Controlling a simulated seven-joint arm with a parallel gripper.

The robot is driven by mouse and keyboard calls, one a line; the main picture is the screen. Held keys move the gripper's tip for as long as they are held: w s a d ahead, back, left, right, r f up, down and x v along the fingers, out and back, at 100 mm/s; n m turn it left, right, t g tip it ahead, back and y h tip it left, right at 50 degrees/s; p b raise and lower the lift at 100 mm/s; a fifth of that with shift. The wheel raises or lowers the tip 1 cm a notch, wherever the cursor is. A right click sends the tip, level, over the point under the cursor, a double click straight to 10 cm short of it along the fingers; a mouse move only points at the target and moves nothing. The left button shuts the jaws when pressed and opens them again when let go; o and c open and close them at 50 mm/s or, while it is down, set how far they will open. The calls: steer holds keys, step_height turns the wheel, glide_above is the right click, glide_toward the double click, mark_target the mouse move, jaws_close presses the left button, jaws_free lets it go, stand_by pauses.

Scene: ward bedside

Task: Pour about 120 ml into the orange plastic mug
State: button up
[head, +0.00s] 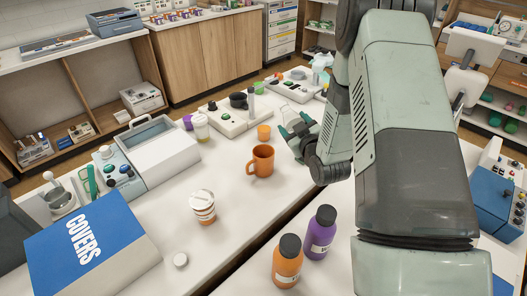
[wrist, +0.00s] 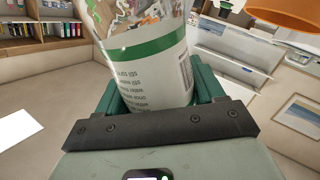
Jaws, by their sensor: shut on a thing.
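The orange plastic mug (head: 263,161) stands upright on the white counter in the head view, its handle to the left. Its inside is hidden. An orange edge, apparently the mug (wrist: 290,12), shows at the top right of the wrist view. My gripper (head: 299,128) is above the counter, to the right of and beyond the mug in the picture. In the wrist view its green fingers are shut on a clear bottle (wrist: 158,68) with a white and green still-water label. The bottle's mouth and water level cannot be made out.
A small orange cup (head: 264,132) stands behind the mug. An orange bottle (head: 287,262) and a purple bottle (head: 320,233) stand in front. A blue COVERS box (head: 90,245) is at left.

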steer(key=shift+a+f+n, duration=0.25)
steer(key=shift+f+n, duration=0.2)
steer(key=shift+n, duration=0.35)
steer(key=f+n, duration=0.1)
steer(key=f, duration=0.2)
steer(key=d+f+n+h, duration=0.1)
steer(key=shift+f+n+g, duration=0.25)
steer(key=shift+n+g, duration=0.05)
steer(key=shift+w+d+f+n+h, duration=0.1)
steer(key=shift+d+f+n+h, duration=0.3)
steer(key=shift+f+n, duration=0.3)
steer(key=shift+d+f+n+h, duration=0.15)
steer(key=shift+f+n+h, duration=0.2)
steer(key=shift+n, duration=0.35)
steer(key=shift+a+r+n+h, duration=0.25)
steer(key=shift+a+r+n, duration=0.1)
steer(key=shift+r+n, duration=0.75)
steer(key=shift+r, duration=0.1)
steer(key=shift+d+r, duration=0.1)
steer(key=shift+d, duration=0.05)
steer(key=shift+d+h, duration=0.25)
steer(key=shift+h, duration=0.15)
steer(key=shift+d+r, duration=0.1)
steer(key=shift+d, duration=0.1)
